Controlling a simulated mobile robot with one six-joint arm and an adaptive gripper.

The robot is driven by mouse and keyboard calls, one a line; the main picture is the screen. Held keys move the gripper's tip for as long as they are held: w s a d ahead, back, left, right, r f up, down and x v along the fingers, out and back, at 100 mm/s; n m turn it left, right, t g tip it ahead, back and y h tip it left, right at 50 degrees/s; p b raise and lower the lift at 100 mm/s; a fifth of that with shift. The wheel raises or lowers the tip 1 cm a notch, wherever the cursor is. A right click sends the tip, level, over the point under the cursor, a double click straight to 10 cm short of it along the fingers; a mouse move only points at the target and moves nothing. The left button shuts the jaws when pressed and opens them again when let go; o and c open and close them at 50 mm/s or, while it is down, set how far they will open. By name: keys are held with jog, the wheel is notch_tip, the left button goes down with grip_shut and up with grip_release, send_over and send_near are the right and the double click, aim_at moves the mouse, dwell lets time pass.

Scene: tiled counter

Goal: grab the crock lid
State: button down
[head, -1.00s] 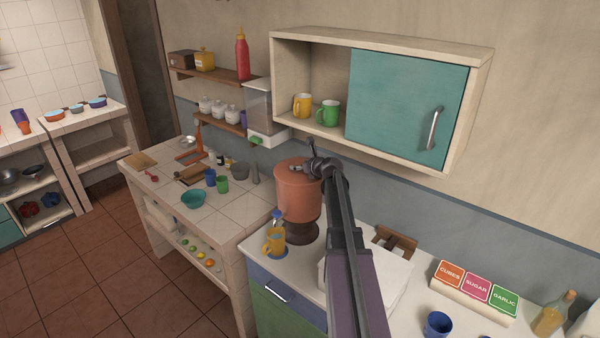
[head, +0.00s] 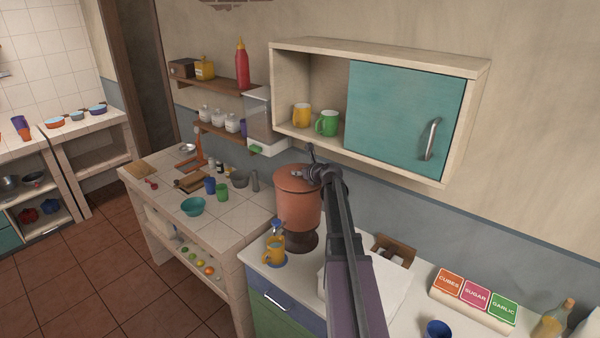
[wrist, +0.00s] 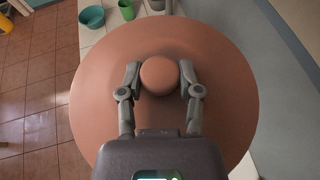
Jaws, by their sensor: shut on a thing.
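The crock (head: 297,208) is a terracotta vessel on a dark brown base, standing on the white counter in the head view. Its lid (wrist: 215,95) fills the middle of the wrist view as a round terracotta disc with a round knob (wrist: 160,75). My gripper (wrist: 160,78) is over the lid, with one finger on each side of the knob, shut on it. In the head view my gripper (head: 310,172) is at the crock's top. The lid looks seated on the crock or very close to it; I cannot tell if there is a gap.
A yellow mug (head: 275,249) stands at the crock's front left. The wall cabinet (head: 400,120) hangs above right, and a clear dispenser (head: 258,118) is behind left. A wooden holder (head: 394,250) and the labelled boxes (head: 475,293) are to the right.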

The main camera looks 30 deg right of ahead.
jog(key=shift+r+p, duration=0.7)
jog(key=shift+r, duration=0.25)
jog(key=s+a+r+p, duration=0.1)
jog(key=s+a, duration=0.2)
jog(key=s, duration=0.4)
jog(key=s+a+r, duration=0.1)
jog(key=s+a, duration=0.2)
jog(key=s, duration=0.4)
jog(key=shift+s+a+p, duration=0.2)
jog(key=shift+s+p, duration=0.2)
jog(key=shift+f, duration=0.1)
